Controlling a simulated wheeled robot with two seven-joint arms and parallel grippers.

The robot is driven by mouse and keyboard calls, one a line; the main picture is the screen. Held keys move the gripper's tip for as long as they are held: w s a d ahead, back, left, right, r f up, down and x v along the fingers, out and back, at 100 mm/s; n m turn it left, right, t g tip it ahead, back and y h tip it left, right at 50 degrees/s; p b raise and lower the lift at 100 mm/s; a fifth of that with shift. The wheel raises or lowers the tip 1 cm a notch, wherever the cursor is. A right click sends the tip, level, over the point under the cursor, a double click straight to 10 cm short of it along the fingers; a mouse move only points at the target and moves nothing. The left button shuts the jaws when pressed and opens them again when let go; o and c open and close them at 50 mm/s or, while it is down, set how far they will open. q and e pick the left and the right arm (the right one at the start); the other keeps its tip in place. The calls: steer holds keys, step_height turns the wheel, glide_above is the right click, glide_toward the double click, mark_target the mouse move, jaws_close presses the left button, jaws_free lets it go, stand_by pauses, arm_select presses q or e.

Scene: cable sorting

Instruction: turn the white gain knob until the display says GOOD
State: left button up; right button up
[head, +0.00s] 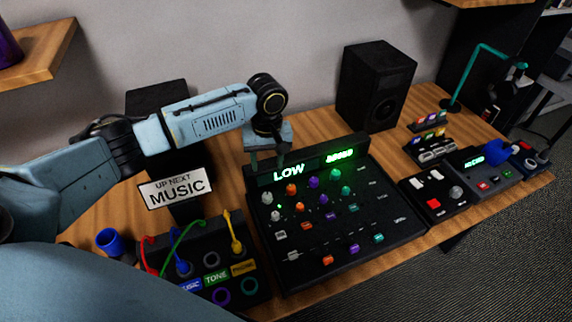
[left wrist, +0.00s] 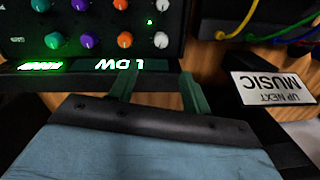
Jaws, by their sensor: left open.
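The mixer (head: 375,225) is a black panel with a lit display (head: 288,171) reading LOW in pale green. Two white knobs sit in its left column: the upper white knob (head: 267,198), nearest the display, and the lower white knob (head: 275,215). No readable label shows which is the gain knob. The left wrist view also shows the upper one (left wrist: 162,40) and the lower one (left wrist: 161,8). My left gripper (head: 268,160) is open and empty over the display edge, apart from the knobs. Its spread green fingers (left wrist: 160,90) point toward the upper white knob.
Orange, purple and green knobs stand close to the right of the white ones. A patch box (head: 228,262) with coloured cables is at left, below an UP NEXT MUSIC sign (head: 176,189). A black speaker (head: 375,85) stands behind. A switch panel (head: 437,192) is at right.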

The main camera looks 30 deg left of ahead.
arm_select(q)
glide_toward(267, 195)
step_height(267, 195, down, 8)
steer(key=shift+s+a+r+b, duration=0.1)
steer(key=shift+a+r+b, duration=0.05)
steer(key=shift+b, duration=0.95)
steer(key=shift+f, duration=0.55)
arm_select(e)
steer(key=s+f, duration=0.2)
steer(key=s, duration=0.1)
steer(key=shift+s+a+f, duration=0.1)
steer(key=shift+a+f, duration=0.05)
steer(key=shift+f, duration=0.15)
steer(key=shift+s+g, duration=0.1)
steer(key=shift+g, duration=0.2)
